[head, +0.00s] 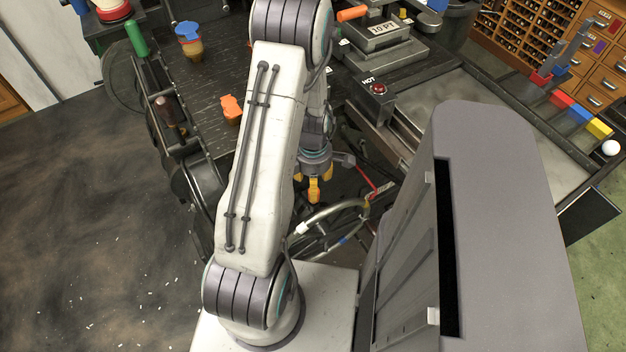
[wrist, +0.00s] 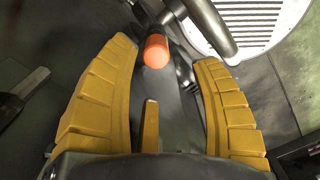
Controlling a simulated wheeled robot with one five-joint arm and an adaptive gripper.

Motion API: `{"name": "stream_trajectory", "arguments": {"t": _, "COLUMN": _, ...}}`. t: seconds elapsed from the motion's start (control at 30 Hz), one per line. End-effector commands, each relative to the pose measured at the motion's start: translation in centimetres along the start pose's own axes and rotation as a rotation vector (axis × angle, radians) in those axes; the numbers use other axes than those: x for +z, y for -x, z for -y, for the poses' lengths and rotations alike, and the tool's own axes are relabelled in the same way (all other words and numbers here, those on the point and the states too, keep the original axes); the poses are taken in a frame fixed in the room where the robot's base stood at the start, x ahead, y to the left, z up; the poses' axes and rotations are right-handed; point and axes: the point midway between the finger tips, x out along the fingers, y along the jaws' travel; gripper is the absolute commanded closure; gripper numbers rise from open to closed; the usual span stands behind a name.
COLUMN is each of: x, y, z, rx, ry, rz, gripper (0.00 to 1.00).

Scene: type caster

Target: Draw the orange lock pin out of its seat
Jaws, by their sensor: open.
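The orange lock pin (wrist: 156,52) shows in the wrist view as a short cylinder with its round end facing me. It lies between the tips of my gripper (wrist: 165,50), closer to the left finger, and neither finger is seen to touch it. Its far end and its seat are hidden or too dark to make out. My gripper has yellow ribbed fingers spread wide with nothing held.
A curved metal wheel rim (head: 335,215) is close below my gripper. A red button box (head: 377,91) marked HOT stands to its right. An orange object (head: 231,108) lies on the dark bench. A ribbed pale plate (wrist: 255,25) is beyond the fingers at the right in the wrist view.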

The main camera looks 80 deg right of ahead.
Motion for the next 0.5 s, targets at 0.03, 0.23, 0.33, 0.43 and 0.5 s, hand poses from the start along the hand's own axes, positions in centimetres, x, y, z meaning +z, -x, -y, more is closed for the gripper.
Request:
{"name": "stream_trajectory", "arguments": {"t": 0.03, "x": 0.0, "y": 0.0, "z": -0.1, "rx": 0.005, "ry": 0.02, "rz": 0.002, "gripper": 0.41}}
{"name": "stream_trajectory", "arguments": {"t": 0.23, "x": 0.1, "y": -1.1, "z": -0.3, "rx": 0.01, "ry": 0.055, "rz": 0.003, "gripper": 0.41}}
{"name": "stream_trajectory", "arguments": {"t": 0.33, "x": 0.1, "y": -2.2, "z": -0.3, "rx": 0.008, "ry": 0.055, "rz": 0.003, "gripper": 0.41}}
{"name": "stream_trajectory", "arguments": {"t": 0.43, "x": 0.1, "y": -3.4, "z": -0.3, "rx": 0.008, "ry": 0.054, "rz": 0.003, "gripper": 0.41}}
{"name": "stream_trajectory", "arguments": {"t": 0.5, "x": 0.1, "y": -4.3, "z": -0.3, "rx": 0.009, "ry": 0.054, "rz": 0.003, "gripper": 0.41}}
